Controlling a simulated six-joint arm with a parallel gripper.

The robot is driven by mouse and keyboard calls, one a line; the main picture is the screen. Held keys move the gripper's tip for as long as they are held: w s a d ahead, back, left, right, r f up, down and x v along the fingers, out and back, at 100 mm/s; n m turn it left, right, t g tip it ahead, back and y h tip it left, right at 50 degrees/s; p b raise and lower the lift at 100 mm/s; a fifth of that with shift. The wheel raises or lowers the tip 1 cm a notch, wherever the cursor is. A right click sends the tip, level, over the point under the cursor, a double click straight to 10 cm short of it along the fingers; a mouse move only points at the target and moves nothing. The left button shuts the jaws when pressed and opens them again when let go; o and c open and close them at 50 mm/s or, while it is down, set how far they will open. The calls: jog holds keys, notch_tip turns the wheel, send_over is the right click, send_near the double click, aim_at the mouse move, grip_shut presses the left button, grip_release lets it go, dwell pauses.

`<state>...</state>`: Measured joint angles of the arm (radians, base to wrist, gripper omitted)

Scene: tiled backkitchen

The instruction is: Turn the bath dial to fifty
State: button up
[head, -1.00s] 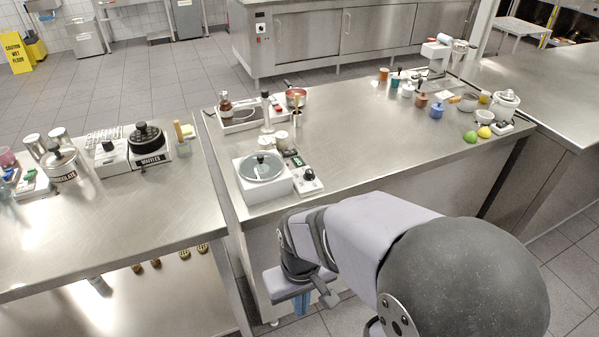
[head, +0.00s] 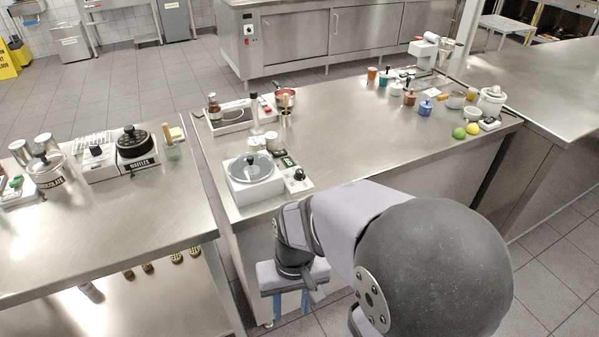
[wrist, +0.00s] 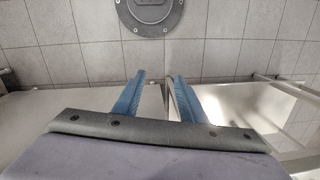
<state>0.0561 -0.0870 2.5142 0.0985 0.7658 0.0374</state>
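The white bath (head: 240,190) with a round glass lid (head: 252,168) stands at the near left corner of the middle steel counter. Its dial (head: 299,174), a dark knob on a pale control box, is at the bath's right side; its setting is too small to read. A small green display (head: 287,161) is behind the dial. My gripper (head: 291,308) is in front of the counter, below its top, apart from the dial and pointing down. The wrist view shows its two blue fingers (wrist: 159,82) apart with nothing between them. The dial is not visible in the wrist view.
A tray with bottle and hot plate (head: 230,118) is behind the bath. The left counter (head: 150,215) holds a waffle maker (head: 135,143). The counter's middle is clear.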

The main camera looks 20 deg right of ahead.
aim_at(304, 173)
jog(key=w+d+r+m+t+y+b, duration=0.1)
jog(key=w+m+t+y+b, duration=0.1)
jog(key=w+m+y, duration=0.5)
jog(key=w+d+r+m+t+y+b, duration=0.1)
jog(key=w+m+t+y, duration=0.15)
jog(key=w+m, duration=0.7)
jog(key=w+d+r+m+t+b, duration=0.1)
jog(key=w+d+m+t, duration=0.1)
jog(key=d, duration=0.4)
jog(key=w+d+r+m+t, duration=0.2)
jog(key=w+d+m+t, duration=0.1)
jog(key=d+m+t, duration=0.2)
jog(key=w+d+r+m+t+b, duration=0.1)
jog(key=w+d+m+t, duration=0.2)
jog(key=d, duration=0.4)
jog(key=shift+w+r+m+t+b, duration=0.25)
jog(key=shift+t+b, duration=0.1)
jog(key=shift+t, duration=0.1)
jog(key=shift+d, duration=0.4)
jog(key=shift+p+x, duration=0.7)
jog(key=shift+x, duration=3.05)
